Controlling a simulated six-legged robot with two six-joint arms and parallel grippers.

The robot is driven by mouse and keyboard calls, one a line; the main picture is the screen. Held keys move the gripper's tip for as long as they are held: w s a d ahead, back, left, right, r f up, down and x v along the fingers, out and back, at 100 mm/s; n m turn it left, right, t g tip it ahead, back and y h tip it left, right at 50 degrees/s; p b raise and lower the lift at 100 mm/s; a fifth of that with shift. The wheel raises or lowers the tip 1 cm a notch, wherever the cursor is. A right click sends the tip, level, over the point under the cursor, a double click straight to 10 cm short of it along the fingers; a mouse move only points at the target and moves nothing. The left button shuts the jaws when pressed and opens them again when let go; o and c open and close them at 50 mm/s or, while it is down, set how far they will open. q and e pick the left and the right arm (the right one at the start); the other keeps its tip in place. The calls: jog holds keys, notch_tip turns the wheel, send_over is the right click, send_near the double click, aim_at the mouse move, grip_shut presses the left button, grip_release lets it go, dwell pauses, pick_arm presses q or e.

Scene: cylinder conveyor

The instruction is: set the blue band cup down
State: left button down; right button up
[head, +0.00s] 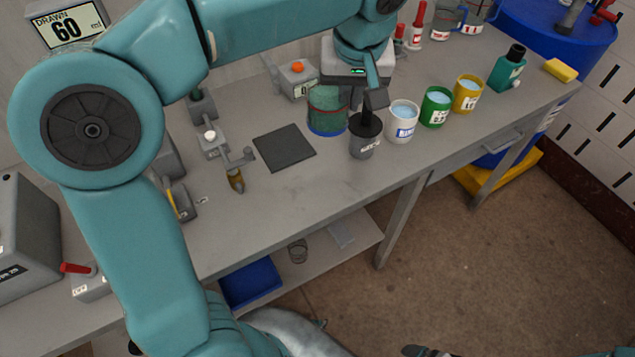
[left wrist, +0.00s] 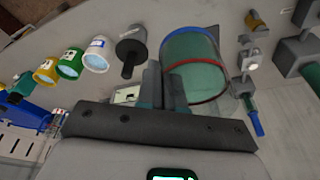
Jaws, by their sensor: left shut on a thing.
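The blue band cup (head: 327,112) is a see-through, greenish cup with a blue band low down and a red line higher up. It stands upright at the middle of the bench, beside a grey pot with a black lid (head: 364,136). In the left wrist view the cup (left wrist: 200,62) is large, its blue ring toward the top of the picture. My left gripper (head: 368,98) is above and right of it, its fingers (left wrist: 165,88) shut at the cup's side wall. I cannot tell whether its base touches the bench.
A dark square mat (head: 284,148) lies empty to the left. White (head: 402,124), green (head: 435,107) and yellow (head: 467,94) cups stand in a row to the right. A box with an orange button (head: 297,80) stands behind. The bench front (head: 270,215) is clear.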

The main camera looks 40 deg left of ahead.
pick_arm(q)
jog(key=s+d+x, duration=0.1)
jog(key=x, duration=0.5)
jog(key=s+d+b+x, duration=0.1)
jog(key=x, duration=0.6)
jog(key=s+f+b+x, duration=0.1)
jog(key=x, duration=0.5)
jog(key=shift+d+f, duration=0.25)
jog(key=shift+d, duration=0.15)
jog(key=shift+s+r, duration=0.1)
jog(key=shift+f+b, duration=0.2)
jog(key=shift+b, duration=0.1)
jog(key=c, duration=1.3)
grip_release()
jog(key=shift+r, duration=0.1)
